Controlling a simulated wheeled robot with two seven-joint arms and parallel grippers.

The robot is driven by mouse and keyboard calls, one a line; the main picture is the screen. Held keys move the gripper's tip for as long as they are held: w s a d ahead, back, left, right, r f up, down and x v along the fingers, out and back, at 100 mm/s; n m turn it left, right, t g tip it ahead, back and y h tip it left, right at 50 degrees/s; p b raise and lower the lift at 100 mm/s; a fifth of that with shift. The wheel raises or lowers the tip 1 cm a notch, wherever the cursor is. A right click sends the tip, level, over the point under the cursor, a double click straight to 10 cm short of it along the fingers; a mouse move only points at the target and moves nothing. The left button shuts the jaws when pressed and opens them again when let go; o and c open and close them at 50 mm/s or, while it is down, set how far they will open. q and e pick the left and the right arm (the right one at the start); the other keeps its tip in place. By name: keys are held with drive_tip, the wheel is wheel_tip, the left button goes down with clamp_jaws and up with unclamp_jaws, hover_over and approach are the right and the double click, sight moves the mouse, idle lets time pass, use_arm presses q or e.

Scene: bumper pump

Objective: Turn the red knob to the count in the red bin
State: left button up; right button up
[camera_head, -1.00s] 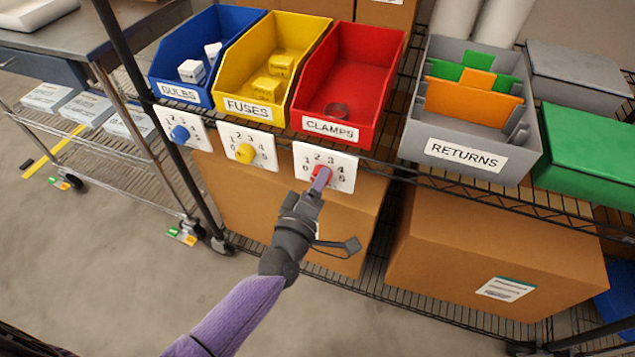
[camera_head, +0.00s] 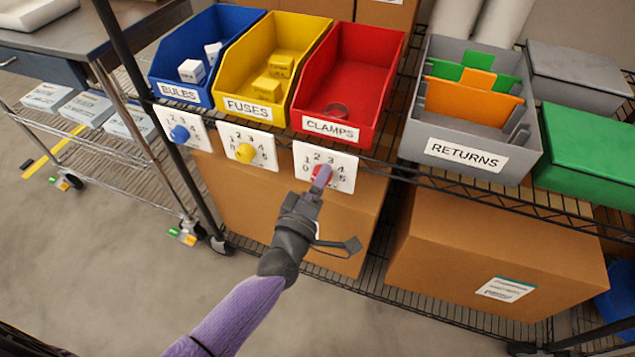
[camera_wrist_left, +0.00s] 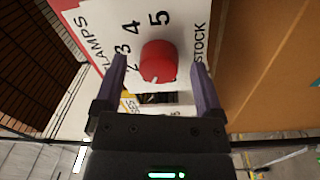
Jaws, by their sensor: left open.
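The red bin (camera_head: 372,62), labelled CLAMPS, stands on the shelf and holds one visible round, ring-like reddish item (camera_head: 336,110) on its floor. Below it hangs a white dial plate (camera_head: 343,160) with a red knob, partly hidden by my gripper in the head view. In the left wrist view the red knob (camera_wrist_left: 158,62) is clear, with numbers 2 to 5 readable around it. A small pale mark is at its lower edge; I cannot tell its number. My left gripper (camera_head: 320,180) is open, its fingers on either side of the knob with gaps. My right gripper is not in view.
A yellow bin (camera_head: 240,93) and blue bin (camera_head: 168,68) stand left, with a yellow knob (camera_head: 245,152) and blue knob (camera_head: 180,133) below. A grey RETURNS bin (camera_head: 412,140) is right. Cardboard boxes (camera_head: 490,250) sit underneath. The floor in front is open.

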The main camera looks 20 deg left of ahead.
use_arm(q)
drive_tip(key=s+p, duration=0.2)
drive_tip(key=s, duration=0.8)
drive_tip(key=shift+a+f, duration=0.25)
